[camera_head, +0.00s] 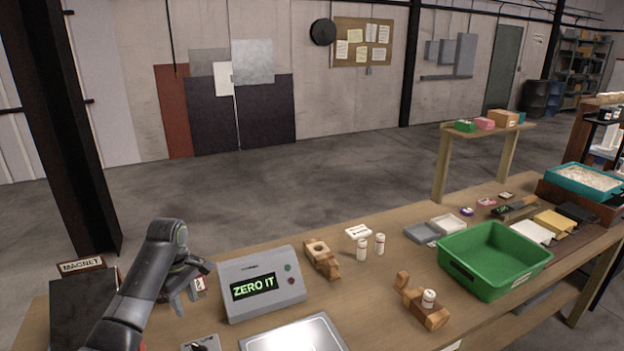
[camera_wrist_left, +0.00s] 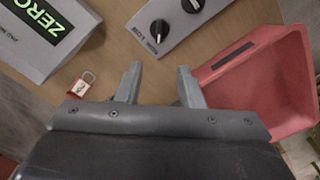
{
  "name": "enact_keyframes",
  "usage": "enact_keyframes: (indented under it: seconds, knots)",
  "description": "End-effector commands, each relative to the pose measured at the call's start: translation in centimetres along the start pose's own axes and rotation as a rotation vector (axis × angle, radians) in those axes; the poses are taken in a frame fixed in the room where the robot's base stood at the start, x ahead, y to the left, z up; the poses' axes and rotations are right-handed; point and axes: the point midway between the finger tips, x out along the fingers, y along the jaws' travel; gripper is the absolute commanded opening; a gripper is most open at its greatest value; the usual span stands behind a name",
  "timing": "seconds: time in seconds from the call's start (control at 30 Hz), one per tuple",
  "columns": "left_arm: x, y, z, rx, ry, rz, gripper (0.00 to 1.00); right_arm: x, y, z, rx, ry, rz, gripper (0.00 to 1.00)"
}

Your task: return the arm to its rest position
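My left arm (camera_head: 140,290) comes in from the lower left of the head view, bent over the left end of the workbench. My left gripper (camera_head: 193,290) is just left of the grey display box (camera_head: 262,285), whose screen reads "ZERO IT". In the left wrist view the two fingers of the left gripper (camera_wrist_left: 159,69) are apart with nothing between them, over bare wood. The display box (camera_wrist_left: 40,35) shows at the top left there. A small red-and-white padlock (camera_wrist_left: 81,86) lies left of the fingers. My right gripper is not in view.
A grey panel with black knobs (camera_wrist_left: 165,25) lies ahead of the fingers. A red tray (camera_wrist_left: 265,80) is at their right. A dark block under the "MAGNET" sign (camera_head: 82,265) stands at the bench's left end. A green bin (camera_head: 490,260) and white bottles (camera_head: 362,249) stand farther right.

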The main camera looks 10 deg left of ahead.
Motion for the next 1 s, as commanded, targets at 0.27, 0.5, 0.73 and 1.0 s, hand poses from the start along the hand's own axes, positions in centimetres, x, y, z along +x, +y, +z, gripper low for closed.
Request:
enact_keyframes:
  seconds: [0.27,0.5,0.73,1.0]
  knots:
    - [7.9,-6.2,3.6,0.317,0.059,0.017,0.35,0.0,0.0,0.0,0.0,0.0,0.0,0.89]
    - [12.5,-14.0,8.0,0.637,0.119,0.057,0.35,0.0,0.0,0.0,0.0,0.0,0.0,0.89]
    - [13.6,-22.2,12.0,0.902,0.187,0.093,0.35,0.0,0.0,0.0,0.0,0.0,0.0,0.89]
    - [11.6,-29.6,15.0,1.111,0.274,0.108,0.35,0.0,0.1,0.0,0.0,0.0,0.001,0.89]
